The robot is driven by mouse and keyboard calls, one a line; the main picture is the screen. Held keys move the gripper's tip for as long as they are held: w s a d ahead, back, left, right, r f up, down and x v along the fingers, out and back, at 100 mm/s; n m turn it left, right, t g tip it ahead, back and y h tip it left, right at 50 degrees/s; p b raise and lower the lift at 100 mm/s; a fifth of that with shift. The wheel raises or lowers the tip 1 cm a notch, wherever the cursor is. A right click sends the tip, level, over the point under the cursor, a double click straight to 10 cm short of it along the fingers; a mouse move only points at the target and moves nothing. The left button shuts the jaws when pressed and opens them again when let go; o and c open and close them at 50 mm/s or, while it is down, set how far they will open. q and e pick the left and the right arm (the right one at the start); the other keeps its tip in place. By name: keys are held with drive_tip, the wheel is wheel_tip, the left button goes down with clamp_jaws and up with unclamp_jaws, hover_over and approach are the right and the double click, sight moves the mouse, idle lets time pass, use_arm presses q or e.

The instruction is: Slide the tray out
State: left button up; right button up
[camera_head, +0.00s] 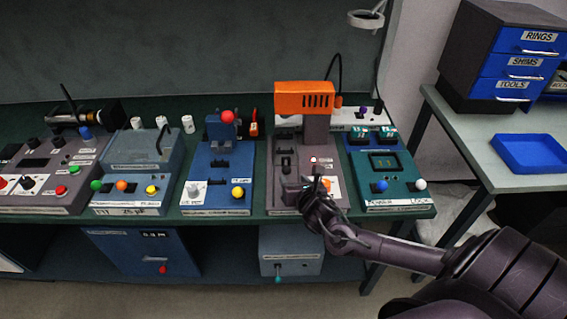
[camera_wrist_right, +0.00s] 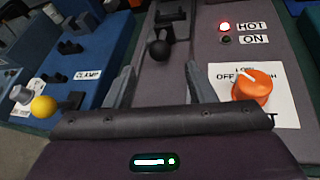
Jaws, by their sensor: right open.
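The grey station under the orange press head (camera_head: 304,98) has a dark sliding part (camera_head: 287,162) on its left half, which seems to be the tray. In the right wrist view a black ball knob (camera_wrist_right: 160,50) sticks out at its front end, with dark uprights (camera_wrist_right: 171,20) behind. My right gripper (camera_head: 307,187) is over the front of this station. In the wrist view its two grey fingers (camera_wrist_right: 157,84) are spread, one on each side of the knob's line. The knob lies ahead of the fingertips, apart from them. My left gripper is not in view.
A green station (camera_head: 390,175) stands right. A blue open tray (camera_head: 528,167) lies on the side bench.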

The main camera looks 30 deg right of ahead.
sight(288, 172)
drive_tip(key=x, duration=0.3)
drive_tip(key=shift+w, duration=0.45)
drive_tip(key=shift+x, duration=1.15)
drive_tip(key=shift+w+d+f, duration=0.15)
drive_tip(key=shift+w+f, duration=0.05)
drive_tip(key=shift+f, duration=0.05)
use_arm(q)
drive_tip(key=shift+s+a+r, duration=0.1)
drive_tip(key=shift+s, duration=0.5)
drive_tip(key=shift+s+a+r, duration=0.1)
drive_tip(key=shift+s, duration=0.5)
use_arm(e)
clamp_jaws()
